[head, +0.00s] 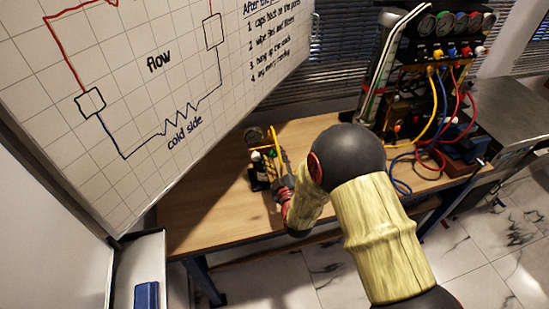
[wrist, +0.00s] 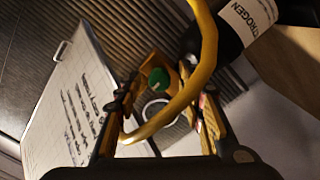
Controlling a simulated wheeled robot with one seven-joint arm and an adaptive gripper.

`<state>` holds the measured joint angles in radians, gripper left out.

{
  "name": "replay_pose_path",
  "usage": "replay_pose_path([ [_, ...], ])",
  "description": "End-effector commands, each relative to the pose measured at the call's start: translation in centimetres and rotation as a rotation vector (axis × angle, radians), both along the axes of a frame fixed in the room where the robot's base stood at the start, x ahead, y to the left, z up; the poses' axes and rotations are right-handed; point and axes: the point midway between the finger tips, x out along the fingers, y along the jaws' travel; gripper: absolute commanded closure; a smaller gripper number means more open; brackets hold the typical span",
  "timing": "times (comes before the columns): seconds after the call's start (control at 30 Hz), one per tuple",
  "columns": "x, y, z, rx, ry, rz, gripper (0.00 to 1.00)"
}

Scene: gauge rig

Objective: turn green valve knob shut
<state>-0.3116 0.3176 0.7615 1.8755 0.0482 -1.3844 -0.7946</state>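The green valve knob (wrist: 158,79) shows in the wrist view, in front of an orange-yellow part, between and beyond the fingers of my gripper (wrist: 163,113). The fingers stand apart, and neither appears to touch the knob. A thick yellow hose (wrist: 208,60) curves down past the knob and across the gap between the fingers. I cannot tell whether it touches them. In the head view my gripper (head: 284,182) is by a small rig with a round gauge (head: 254,136) on the wooden table.
A black cylinder (wrist: 228,32) with a white label stands close to the fingers at upper right. A manifold with several gauges (head: 450,24) and coloured hoses (head: 437,105) stands at the right. A large whiteboard (head: 130,90) borders the left. The wooden table (head: 215,215) has bare room in front.

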Motion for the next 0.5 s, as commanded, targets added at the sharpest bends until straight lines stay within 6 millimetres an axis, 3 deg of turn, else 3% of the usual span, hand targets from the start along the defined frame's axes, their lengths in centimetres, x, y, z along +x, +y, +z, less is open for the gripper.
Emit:
replay_pose_path([
  [0.27, 0.23, 0.06, 0.01, 0.000, 0.001, 0.001, 0.61],
  [0.5, 0.22, 0.07, 0.02, 0.000, 0.001, 0.001, 0.73],
])
